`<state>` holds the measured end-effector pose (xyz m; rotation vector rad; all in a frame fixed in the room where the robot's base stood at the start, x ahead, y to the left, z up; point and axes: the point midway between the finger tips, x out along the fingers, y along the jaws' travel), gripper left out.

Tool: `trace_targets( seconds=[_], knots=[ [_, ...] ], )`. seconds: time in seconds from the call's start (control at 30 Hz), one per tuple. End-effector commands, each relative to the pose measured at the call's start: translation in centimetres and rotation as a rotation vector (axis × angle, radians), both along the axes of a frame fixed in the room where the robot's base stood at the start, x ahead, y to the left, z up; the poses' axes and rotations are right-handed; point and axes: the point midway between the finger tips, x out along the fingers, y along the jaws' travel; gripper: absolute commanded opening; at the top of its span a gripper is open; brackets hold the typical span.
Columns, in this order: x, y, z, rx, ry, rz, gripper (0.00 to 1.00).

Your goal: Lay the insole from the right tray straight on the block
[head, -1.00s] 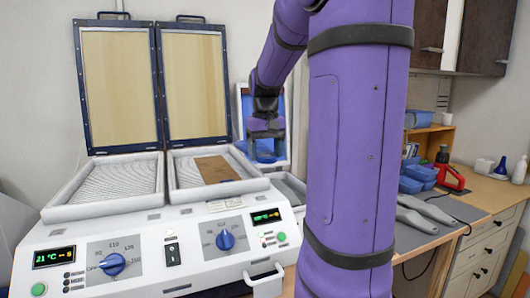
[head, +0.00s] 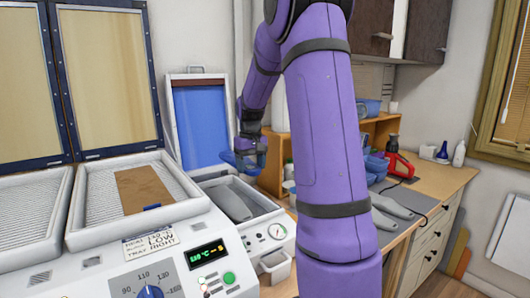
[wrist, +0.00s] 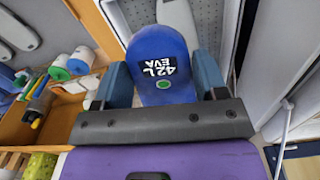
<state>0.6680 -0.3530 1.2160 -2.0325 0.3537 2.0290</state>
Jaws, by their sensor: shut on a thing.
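My gripper (head: 250,156) is shut on a blue insole (wrist: 158,50) marked "42L EVA". The wrist view shows the insole between the two fingers, its rounded end pointing away from my gripper. The block (head: 229,201) is a grey foot form in the open press bed, right of the heater. The block also shows at the top of the wrist view (wrist: 176,14), beyond the insole. My gripper holds the insole above the press, right of the block in the head view. The right tray (head: 92,212) holds a brown sheet (head: 144,188) with a small blue piece at its edge.
The press lid (head: 201,122) with its blue sheet stands open behind the block. The heater's lids (head: 108,75) stand open at left. Grey forms (head: 392,206), blue bins (head: 375,168) and a red tool (head: 400,166) lie on the bench at right.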

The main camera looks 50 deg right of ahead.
Motion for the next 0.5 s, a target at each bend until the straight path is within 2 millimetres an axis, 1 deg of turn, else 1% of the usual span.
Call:
trace_targets(
  seconds=[0.03, 0.1, 0.2, 0.33, 0.5],
  knots=[
    [1.2, 0.1, -1.4, 0.002, 0.003, 0.020, 0.42],
    [2.5, 0.2, -2.8, 0.001, 0.003, 0.042, 0.42],
    [3.9, 0.3, -4.4, 0.000, 0.002, 0.068, 0.42],
    [4.9, 0.5, -5.7, -0.002, 0.001, 0.087, 0.42],
    [5.3, 0.5, -6.6, -0.003, 0.001, 0.094, 0.42]
  ],
)
